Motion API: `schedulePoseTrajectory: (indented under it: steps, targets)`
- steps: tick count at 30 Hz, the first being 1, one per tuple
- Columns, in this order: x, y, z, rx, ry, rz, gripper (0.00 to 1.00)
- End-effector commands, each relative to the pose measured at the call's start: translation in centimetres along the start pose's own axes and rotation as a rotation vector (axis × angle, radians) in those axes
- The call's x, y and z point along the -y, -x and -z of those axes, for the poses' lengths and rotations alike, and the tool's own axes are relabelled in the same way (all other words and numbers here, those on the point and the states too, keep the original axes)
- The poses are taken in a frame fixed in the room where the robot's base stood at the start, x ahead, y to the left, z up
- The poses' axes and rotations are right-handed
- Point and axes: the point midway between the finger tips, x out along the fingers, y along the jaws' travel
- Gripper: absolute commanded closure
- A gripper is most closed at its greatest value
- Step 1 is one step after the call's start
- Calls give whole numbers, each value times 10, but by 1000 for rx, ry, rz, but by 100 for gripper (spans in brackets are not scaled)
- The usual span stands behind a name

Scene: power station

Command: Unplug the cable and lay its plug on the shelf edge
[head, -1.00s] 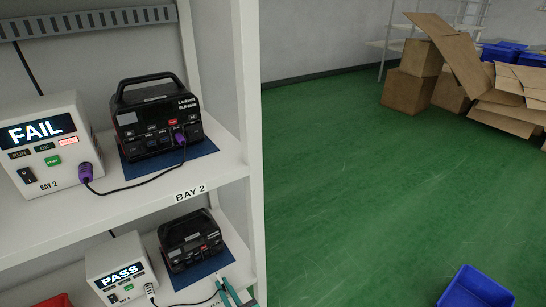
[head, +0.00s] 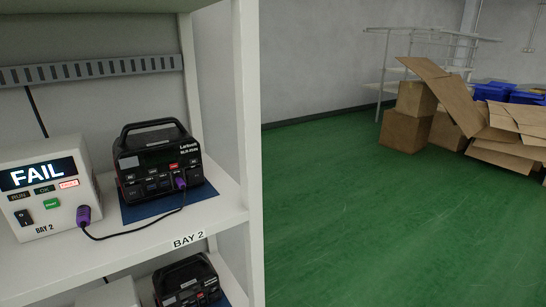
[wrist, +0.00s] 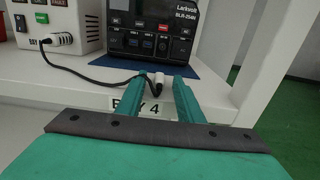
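In the wrist view the teal fingers of my gripper (wrist: 159,84) are apart at the shelf edge (wrist: 85,92), above the BAY 4 label. My gripper is outside the head view.
In the head view, the upper shelf holds the BAY 2 tester (head: 45,190) reading FAIL and a power station (head: 158,165), joined by a purple-plugged cable (head: 140,230). A shelf upright (head: 250,150) stands right. Green floor (head: 380,220) is clear; cardboard boxes (head: 405,130) lie far back.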

Motion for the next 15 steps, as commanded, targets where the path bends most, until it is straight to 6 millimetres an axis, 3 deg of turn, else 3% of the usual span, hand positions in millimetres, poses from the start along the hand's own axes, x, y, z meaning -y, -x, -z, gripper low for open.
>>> schedulePoseTrajectory:
  steps: [5,15]
  targets:
    - [1,9,0,0,0,3,66]
    - [-1,69,1,-1,-1,0,66]
